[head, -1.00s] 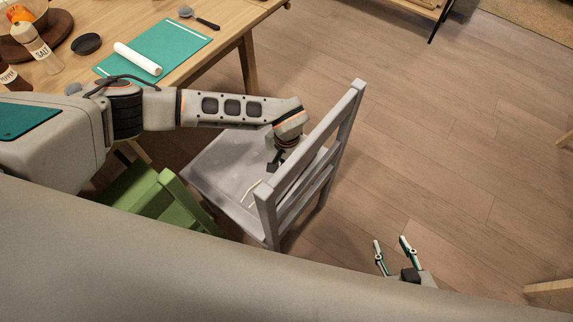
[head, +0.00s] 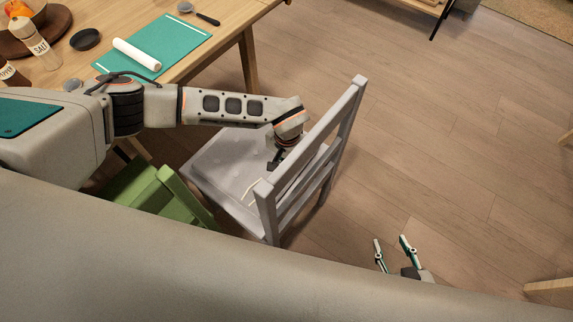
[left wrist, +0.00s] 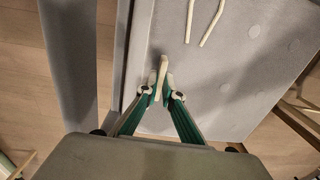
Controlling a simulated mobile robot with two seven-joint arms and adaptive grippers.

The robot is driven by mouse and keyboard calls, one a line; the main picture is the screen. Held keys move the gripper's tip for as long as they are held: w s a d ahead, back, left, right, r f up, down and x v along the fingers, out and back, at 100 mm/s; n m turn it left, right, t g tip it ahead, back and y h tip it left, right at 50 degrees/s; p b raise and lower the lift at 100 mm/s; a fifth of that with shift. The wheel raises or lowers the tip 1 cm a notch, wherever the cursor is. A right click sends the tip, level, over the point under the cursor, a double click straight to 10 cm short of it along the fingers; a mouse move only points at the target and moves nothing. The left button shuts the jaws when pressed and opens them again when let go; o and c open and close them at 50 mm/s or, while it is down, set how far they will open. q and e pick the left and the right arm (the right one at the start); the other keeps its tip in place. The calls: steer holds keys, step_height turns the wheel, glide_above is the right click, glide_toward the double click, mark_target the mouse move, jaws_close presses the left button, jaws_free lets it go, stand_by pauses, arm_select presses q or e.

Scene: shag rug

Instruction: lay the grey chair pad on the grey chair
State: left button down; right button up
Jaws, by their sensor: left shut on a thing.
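The grey chair (head: 312,165) stands beside the table with its backrest to the right. The grey chair pad (head: 228,160) lies over its seat, with round tufts and cream ties showing. The pad also fills much of the left wrist view (left wrist: 235,85), where the seat edge (left wrist: 124,60) runs along its left side. My left gripper (head: 277,160) reaches down over the pad near the backrest. In the left wrist view its fingers (left wrist: 161,92) are shut on the pad at a cream tie. My right gripper (head: 394,250) is open and empty over the floor.
A green chair (head: 150,190) stands close to the left of the grey chair. The wooden table (head: 185,75) behind holds a green mat (head: 175,45), a white roller and bottles. The floor (head: 430,130) to the right is clear.

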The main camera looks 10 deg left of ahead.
arm_select(q)
steer(key=shift+f, duration=0.25)
steer(key=c, duration=2.1)
jaws_free()
steer(key=shift+c, duration=0.2)
